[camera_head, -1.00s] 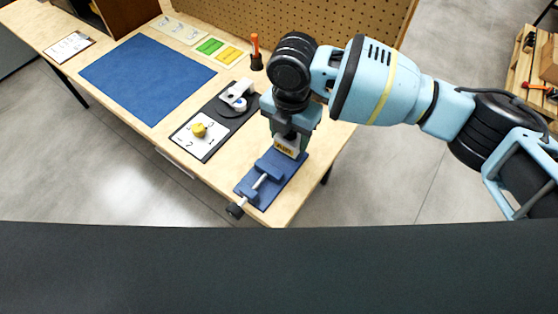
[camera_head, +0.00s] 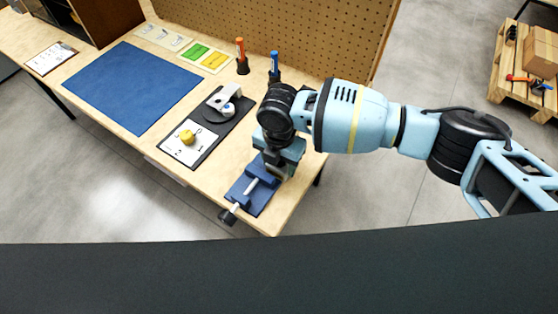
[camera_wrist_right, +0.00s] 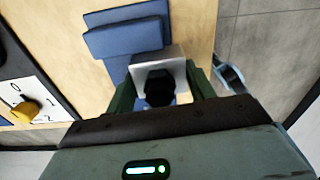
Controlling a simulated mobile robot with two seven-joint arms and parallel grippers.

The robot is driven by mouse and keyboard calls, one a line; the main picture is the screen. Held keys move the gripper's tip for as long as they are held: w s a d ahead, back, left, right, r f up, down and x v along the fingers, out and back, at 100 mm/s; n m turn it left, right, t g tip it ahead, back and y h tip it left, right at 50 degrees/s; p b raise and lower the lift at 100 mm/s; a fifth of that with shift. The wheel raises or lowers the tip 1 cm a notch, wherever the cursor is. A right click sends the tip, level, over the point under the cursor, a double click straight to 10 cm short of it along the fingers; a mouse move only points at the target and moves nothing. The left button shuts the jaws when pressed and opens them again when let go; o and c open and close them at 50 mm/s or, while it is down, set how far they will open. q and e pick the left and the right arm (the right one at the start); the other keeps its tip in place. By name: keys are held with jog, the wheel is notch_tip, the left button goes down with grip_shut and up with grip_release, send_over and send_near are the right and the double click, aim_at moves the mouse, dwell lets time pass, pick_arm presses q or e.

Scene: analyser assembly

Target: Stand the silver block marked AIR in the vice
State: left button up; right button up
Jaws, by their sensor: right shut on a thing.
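The blue vice (camera_head: 246,190) stands at the near corner of the bench, its screw handle pointing toward the lower left. My right gripper (camera_head: 277,170) is low over the right end of the vice. In the right wrist view my right gripper (camera_wrist_right: 162,92) is shut on the silver block (camera_wrist_right: 174,54), which has a black round fitting on top between the fingers. The block is right beside the blue vice jaw (camera_wrist_right: 125,40); I cannot tell whether it rests on the vice bed. Its AIR label is hidden now. My left gripper is not in view.
A dark board with a white card and yellow knob (camera_head: 187,136) lies left of the vice. A white clamp-like part (camera_head: 224,98) sits behind. Orange (camera_head: 240,50) and blue (camera_head: 274,62) handled tools stand near the pegboard (camera_head: 290,35). The blue mat (camera_head: 130,85) is clear.

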jog(key=shift+f, duration=0.2)
jog(key=o, duration=1.3)
jog(key=shift+c, duration=0.2)
notch_tip(320, 180, up, 12)
jog(key=shift+r, duration=0.15)
